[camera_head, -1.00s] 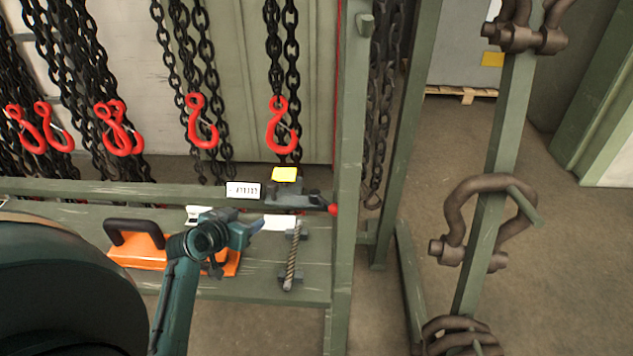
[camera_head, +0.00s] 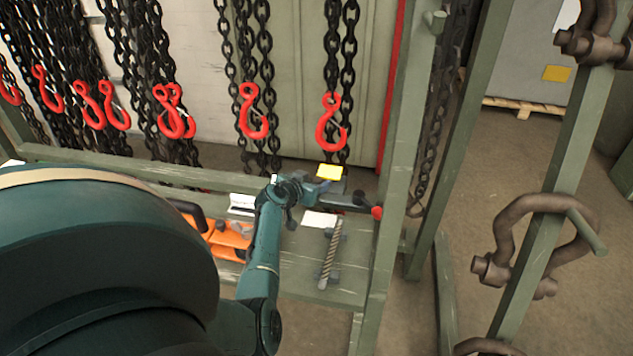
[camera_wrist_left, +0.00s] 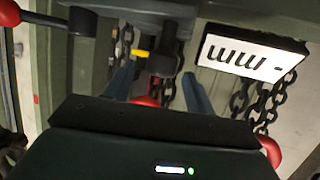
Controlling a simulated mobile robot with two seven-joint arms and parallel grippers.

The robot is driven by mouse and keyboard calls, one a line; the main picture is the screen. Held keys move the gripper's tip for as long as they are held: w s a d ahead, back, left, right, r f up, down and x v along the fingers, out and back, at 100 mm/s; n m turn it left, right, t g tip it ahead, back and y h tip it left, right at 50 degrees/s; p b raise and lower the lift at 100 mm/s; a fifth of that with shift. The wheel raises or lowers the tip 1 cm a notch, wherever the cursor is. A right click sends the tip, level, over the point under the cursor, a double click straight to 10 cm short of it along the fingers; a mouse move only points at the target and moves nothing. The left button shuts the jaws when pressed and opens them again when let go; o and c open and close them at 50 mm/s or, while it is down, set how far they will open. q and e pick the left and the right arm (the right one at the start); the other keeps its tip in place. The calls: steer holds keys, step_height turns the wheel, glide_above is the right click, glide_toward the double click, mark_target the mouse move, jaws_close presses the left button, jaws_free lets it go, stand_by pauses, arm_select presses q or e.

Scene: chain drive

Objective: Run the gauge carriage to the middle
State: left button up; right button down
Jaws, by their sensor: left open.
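The gauge carriage (camera_head: 336,198), a dark grey block with a yellow tag (camera_head: 329,172), sits near the right end of the green rail, close to the red ball end (camera_head: 377,212). My left gripper (camera_head: 318,187) is at the left side of the carriage and partly covers it. In the left wrist view, my open left fingers (camera_wrist_left: 160,88) stand on either side of a dark knob (camera_wrist_left: 165,62). I cannot tell whether they touch it. A white scale plate marked "mm" (camera_wrist_left: 255,52) shows to the right. My right gripper is not in view.
Chains with red hooks (camera_head: 253,112) hang behind the rail. Below it, the shelf holds an orange tool with a black handle (camera_head: 228,236), a white card (camera_head: 319,219) and a twisted rod (camera_head: 329,255). A post with large shackles (camera_head: 540,235) stands at the right.

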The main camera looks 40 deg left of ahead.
arm_select(q)
steer(key=shift+x, duration=1.05)
jaws_close()
